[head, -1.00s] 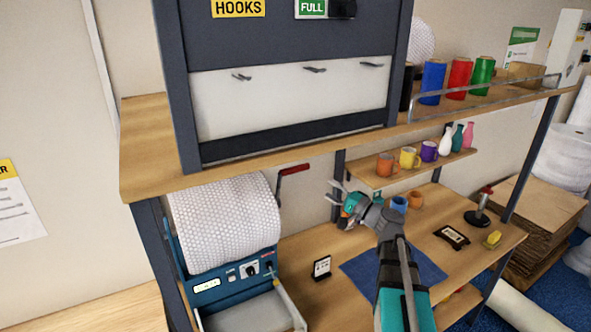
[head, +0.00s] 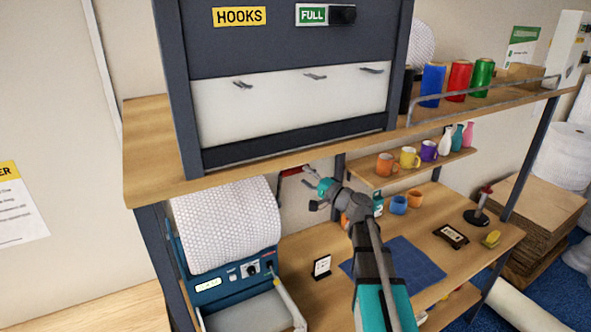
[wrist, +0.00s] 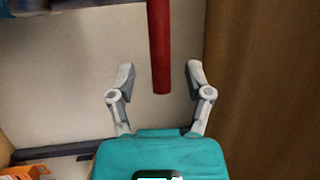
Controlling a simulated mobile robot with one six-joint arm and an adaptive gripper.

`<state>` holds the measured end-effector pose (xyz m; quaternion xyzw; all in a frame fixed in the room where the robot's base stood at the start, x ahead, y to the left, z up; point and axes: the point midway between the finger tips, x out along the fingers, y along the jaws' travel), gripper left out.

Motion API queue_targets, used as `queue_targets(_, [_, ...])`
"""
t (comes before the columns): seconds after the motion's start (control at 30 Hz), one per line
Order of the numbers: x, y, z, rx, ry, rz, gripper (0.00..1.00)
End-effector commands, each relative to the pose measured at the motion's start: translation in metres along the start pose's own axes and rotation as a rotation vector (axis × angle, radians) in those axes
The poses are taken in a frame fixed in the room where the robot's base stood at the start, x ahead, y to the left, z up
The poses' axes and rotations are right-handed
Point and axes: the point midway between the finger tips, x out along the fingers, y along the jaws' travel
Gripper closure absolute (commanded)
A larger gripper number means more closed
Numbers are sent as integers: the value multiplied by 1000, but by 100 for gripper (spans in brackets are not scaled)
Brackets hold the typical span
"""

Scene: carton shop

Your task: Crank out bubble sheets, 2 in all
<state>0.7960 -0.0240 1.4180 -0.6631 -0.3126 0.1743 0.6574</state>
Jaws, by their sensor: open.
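The bubble-wrap machine (head: 190,265) is blue with a small lit display and knobs, and stands at the lower left in the head view. A large white bubble roll (head: 225,225) sits on it. Its crank has a red grip (head: 291,171) at the roll's upper right, partly hidden by my gripper. My gripper (head: 308,182) is open, close to the grip. In the wrist view the red grip (wrist: 159,45) extends between the open fingers of my gripper (wrist: 160,80), and neither finger appears to touch it. The tray (head: 245,316) in front of the machine shows no sheet.
A shelf (head: 145,150) lies above the machine, with a dark cabinet labelled HOOKS and FULL on it. Mugs (head: 387,164) and vases stand on a small shelf to the right. A small black-and-white sign (head: 321,266) and a blue mat (head: 400,262) are on the bench.

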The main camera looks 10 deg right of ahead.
Motion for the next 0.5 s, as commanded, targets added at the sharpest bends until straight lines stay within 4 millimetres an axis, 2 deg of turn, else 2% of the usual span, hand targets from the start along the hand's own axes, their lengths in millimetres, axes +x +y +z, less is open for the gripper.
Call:
queue_targets(0.03, [10,-1,-2,1,-2,0,35])
queue_targets(0.2, [29,-1,-1,1,-1,-1,35])
queue_targets(0.5, [43,0,0,0,1,-1,35])
